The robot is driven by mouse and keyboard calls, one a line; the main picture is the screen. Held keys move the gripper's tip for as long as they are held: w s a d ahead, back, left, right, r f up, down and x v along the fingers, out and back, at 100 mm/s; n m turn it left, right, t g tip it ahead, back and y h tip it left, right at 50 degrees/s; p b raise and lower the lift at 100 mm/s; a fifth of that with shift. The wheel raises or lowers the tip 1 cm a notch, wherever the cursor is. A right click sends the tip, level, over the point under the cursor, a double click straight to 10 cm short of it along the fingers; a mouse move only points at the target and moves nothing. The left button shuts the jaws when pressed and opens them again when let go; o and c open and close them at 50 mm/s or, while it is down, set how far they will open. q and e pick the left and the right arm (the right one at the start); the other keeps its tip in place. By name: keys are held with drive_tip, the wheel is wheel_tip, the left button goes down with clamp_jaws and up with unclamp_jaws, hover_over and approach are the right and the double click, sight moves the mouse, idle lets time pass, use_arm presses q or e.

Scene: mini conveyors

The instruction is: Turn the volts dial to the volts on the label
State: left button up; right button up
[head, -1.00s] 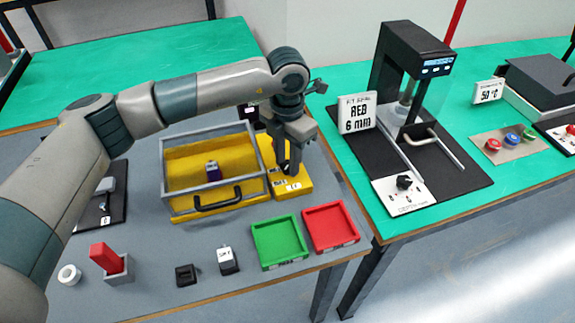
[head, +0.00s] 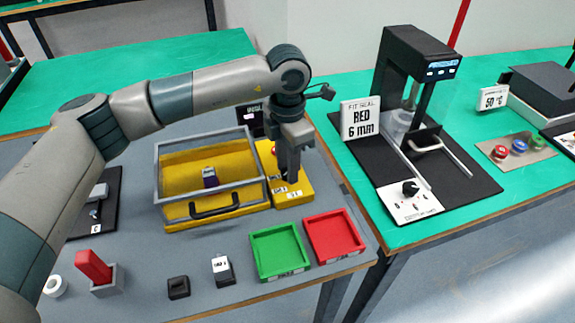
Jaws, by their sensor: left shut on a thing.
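A yellow unit (head: 300,193) with small white labels stands right of the yellow open-topped enclosure. My left gripper (head: 292,179) points down over this unit and is shut on a small part there, apparently the volts dial. The fingers hide the dial, so its pointer cannot be read. A small dark block with a white label (head: 221,265) stands at the front of the grey table; its print is too small to read surely. A dark block with a pale top (head: 210,178) sits inside the enclosure (head: 171,217). My right gripper is not in view.
A green tray (head: 279,275) and a red tray (head: 362,248) lie in front. A black block (head: 178,287), a red peg in a grey holder (head: 94,267) and a white ring (head: 55,287) stand at front left. A black press (head: 415,60) stands on the green table.

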use_arm(q)
drive_tip(key=o, duration=1)
drive_tip(key=shift+o, duration=0.2)
drive_tip(key=shift+r, duration=0.1)
drive_tip(key=shift+r, duration=0.4)
wheel_tip(320, 180, up, 5)
drive_tip(key=shift+r+b, duration=0.1)
drive_tip(key=shift+b, duration=0.45)
wheel_tip(320, 180, up, 11)
drive_tip(key=b, duration=0.1)
drive_tip(key=shift+r, duration=0.15)
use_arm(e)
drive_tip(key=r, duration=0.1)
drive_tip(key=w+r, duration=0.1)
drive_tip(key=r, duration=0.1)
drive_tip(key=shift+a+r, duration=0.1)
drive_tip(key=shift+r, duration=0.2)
use_arm(q)
drive_tip(key=shift+r, duration=0.1)
